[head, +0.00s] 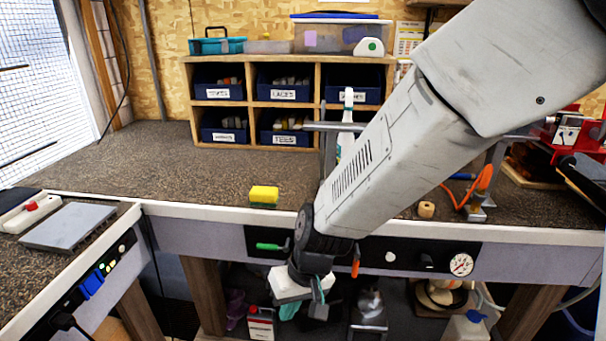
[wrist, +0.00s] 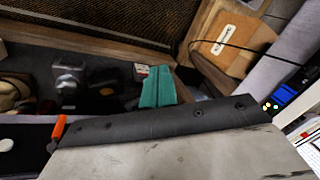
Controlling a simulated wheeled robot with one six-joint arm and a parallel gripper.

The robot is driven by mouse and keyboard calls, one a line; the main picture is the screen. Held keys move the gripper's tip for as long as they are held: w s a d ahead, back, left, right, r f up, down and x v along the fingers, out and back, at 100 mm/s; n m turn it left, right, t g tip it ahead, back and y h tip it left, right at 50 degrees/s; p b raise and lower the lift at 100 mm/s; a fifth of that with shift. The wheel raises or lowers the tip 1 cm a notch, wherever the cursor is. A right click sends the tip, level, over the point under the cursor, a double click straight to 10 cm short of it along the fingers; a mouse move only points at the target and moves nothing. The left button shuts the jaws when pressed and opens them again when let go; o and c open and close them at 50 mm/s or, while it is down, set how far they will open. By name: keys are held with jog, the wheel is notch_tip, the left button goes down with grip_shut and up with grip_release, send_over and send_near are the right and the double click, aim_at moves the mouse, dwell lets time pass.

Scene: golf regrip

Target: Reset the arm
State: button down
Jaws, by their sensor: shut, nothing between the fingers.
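My arm reaches down from the upper right in the head view, across the bench. My gripper (head: 318,306) hangs at its end, pointing down in front of the bench's front panel, below the bench top's edge. It is small and partly dark against the shelf; its fingers are shut with nothing between them. In the wrist view a dark bar and a pale surface fill the lower part, and a teal piece (wrist: 158,88) shows above them; I cannot tell if it is a finger.
A yellow sponge (head: 264,195) lies near the front edge of the bench (head: 190,175). A wooden cubby (head: 252,100) with labelled blue bins stands behind. A green handle (head: 268,246) and an orange handle (head: 355,268) sit close to my wrist. The lower shelf holds a red-and-white can (head: 261,324).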

jog(key=s+d+r+m+h, duration=0.1)
jog(key=s+d+r, duration=0.3)
jog(key=d, duration=0.5)
jog(key=s+d+r+m+t+h, duration=0.1)
jog(key=s+d+r+m, duration=0.1)
jog(key=s+d+r, duration=0.3)
jog(key=s+d+r+m+h, duration=0.1)
jog(key=s+d+r, duration=0.4)
jog(key=d+r, duration=0.6)
jog(key=d+m, duration=0.1)
jog(key=d, duration=0.3)
jog(key=shift+d+t, duration=0.15)
jog(key=shift+t, duration=0.15)
